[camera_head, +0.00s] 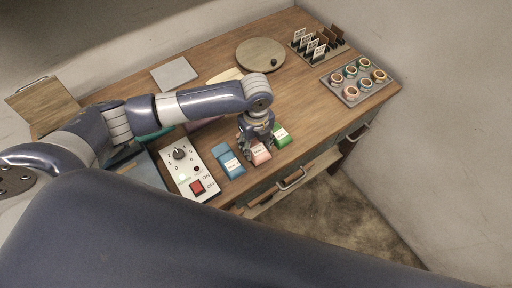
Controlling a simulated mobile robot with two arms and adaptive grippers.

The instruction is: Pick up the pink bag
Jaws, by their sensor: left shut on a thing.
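The pink bag (261,155) is near the front edge of the wooden table, between a blue bag (228,161) on its left and a green bag (281,137) on its right. It has a white label facing up. My left gripper (257,141) points down over the pink bag and is shut on it. The fingers and wrist hide the bag's far part. I cannot tell whether the bag is off the table. My right gripper is not in view.
A white control box (187,170) with a knob and red switch stands left of the bags. A tray of tape rolls (357,81), a card rack (318,45) and a round board (260,55) are farther back. The table's front edge (240,205) is close.

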